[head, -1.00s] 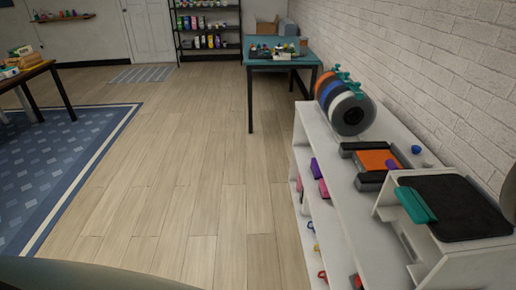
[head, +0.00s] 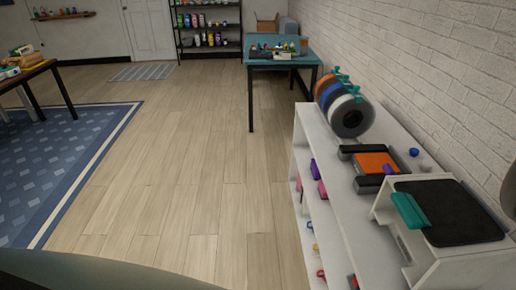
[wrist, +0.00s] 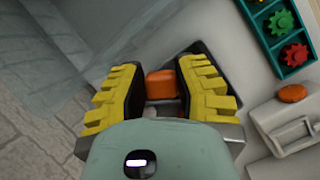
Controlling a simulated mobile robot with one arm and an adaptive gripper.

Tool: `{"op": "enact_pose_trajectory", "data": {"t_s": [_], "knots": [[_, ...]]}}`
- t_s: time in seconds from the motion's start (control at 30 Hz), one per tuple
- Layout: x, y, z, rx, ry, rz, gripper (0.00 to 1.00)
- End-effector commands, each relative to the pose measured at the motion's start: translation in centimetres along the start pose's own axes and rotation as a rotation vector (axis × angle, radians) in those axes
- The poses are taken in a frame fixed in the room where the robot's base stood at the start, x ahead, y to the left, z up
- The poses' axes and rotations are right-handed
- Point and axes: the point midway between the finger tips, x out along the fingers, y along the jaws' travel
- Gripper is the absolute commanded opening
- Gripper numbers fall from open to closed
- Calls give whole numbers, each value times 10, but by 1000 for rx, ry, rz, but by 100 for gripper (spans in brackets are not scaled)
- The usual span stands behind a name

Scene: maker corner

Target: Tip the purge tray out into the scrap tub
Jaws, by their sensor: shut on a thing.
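My gripper (wrist: 161,92) has yellow ribbed fingers with black pads and shows only in the wrist view. It is shut on a small orange piece (wrist: 161,84), which sits between the pads. The rest of the held thing is hidden by the fingers and the gripper body, so I cannot tell whether it is part of the purge tray. I cannot make out the scrap tub in either view.
A teal tray (wrist: 273,56) of colored gears lies right of my gripper, near a pale device with an orange knob (wrist: 291,93). In the head view, a white shelf (head: 345,215) carries filament spools (head: 350,117) and a black-topped unit (head: 450,212). The wood floor (head: 190,180) is clear.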

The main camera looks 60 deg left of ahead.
Motion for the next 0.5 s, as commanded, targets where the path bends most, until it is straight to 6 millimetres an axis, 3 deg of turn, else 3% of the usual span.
{"op": "enact_pose_trajectory", "data": {"t_s": [0.5], "knots": [[-4,-2,-2,22,4,66,0]]}}
